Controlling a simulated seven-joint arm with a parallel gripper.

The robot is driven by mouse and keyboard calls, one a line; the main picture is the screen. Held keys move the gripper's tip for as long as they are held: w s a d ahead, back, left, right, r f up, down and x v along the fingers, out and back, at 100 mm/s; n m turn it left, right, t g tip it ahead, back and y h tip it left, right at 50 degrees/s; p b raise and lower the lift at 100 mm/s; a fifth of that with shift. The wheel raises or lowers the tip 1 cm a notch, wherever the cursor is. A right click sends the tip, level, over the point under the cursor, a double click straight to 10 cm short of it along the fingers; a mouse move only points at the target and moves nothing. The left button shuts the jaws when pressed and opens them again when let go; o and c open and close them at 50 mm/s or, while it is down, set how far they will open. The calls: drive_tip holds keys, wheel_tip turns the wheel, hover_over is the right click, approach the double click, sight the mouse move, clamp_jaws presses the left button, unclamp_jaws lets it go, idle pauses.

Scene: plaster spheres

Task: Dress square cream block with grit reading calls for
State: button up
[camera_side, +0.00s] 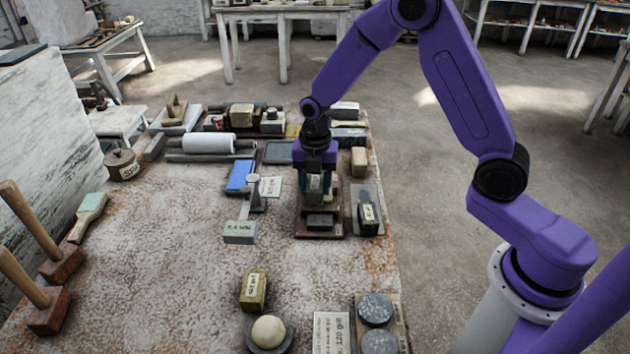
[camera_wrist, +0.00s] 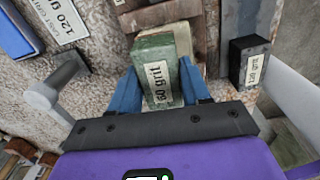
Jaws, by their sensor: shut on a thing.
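My gripper (camera_side: 315,180) is shut on a green block labelled "60 grit" (camera_wrist: 160,72), which also shows between the jaws in the side view (camera_side: 315,183). It is over a brown wooden stand (camera_side: 320,230). In the wrist view a cream block (camera_wrist: 183,38) shows just behind the green block, partly hidden by it; I cannot tell whether they touch. A black block labelled "120 grit" (camera_wrist: 247,62) stands to the right, also visible in the side view (camera_side: 368,213). A grey gauge-like post (camera_side: 250,195) with a green display (camera_side: 240,232) stands left; its reading is too small to read.
A white card reading "120 grit" (camera_wrist: 62,18) lies beside a blue pad (camera_side: 240,176). A labelled olive block (camera_side: 253,288) and a cream sphere on a dish (camera_side: 268,331) are in front. Mallets (camera_side: 55,262) lie left. The table's left middle is clear.

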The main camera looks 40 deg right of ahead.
drive_tip(key=shift+w+d, duration=0.75)
drive_tip(key=shift+d, duration=0.1)
drive_tip(key=shift+s+a, duration=0.1)
drive_tip(key=shift+s+a+f, duration=0.15)
drive_tip(key=shift+s+a, duration=1.3)
drive_tip(key=shift+a, duration=0.15)
drive_tip(key=shift+w+d, duration=1.55)
drive_tip(key=shift+d, duration=0.15)
drive_tip(key=shift+s+a, duration=0.1)
